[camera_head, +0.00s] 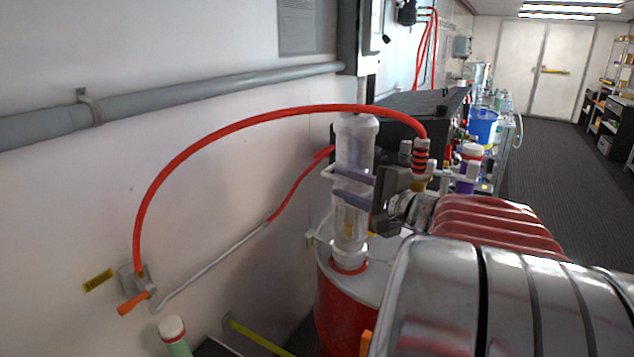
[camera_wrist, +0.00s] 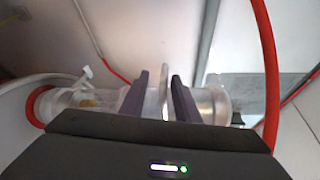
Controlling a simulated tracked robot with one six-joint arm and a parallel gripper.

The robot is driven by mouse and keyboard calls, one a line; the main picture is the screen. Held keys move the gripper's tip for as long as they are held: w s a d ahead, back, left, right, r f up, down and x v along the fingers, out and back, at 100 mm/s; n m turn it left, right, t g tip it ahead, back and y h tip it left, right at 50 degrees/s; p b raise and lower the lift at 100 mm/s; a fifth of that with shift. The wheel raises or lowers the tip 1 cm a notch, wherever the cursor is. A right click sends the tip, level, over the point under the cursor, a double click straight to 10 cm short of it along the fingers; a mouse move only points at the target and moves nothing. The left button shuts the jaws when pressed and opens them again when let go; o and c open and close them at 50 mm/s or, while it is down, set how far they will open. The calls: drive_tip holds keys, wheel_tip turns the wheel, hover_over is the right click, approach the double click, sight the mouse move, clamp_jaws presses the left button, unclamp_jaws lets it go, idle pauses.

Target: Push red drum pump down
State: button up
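The red drum (camera_head: 345,315) stands low in the middle of the head view, partly hidden behind my arm. Its pump (camera_head: 355,145), a clear whitish cylinder, rises upright from the top, with a red ring at its base. In the wrist view the pump (camera_wrist: 215,105) lies across the picture. My gripper (camera_head: 352,188) is at the pump's middle, one dark finger above the other. In the wrist view my gripper's fingers (camera_wrist: 160,95) stand on either side of a translucent rim of the pump. Whether they press on it I cannot tell.
A red hose (camera_head: 230,130) arches from a wall fitting (camera_head: 133,280) with an orange handle to a coupling (camera_head: 421,155) beside the pump. A dark box (camera_head: 425,110) stands behind. A grey pipe (camera_head: 200,95) runs along the wall. The floor at right (camera_head: 550,160) is clear.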

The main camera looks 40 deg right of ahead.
drive_tip(key=s, duration=1)
drive_tip(key=shift+s+r, duration=0.3)
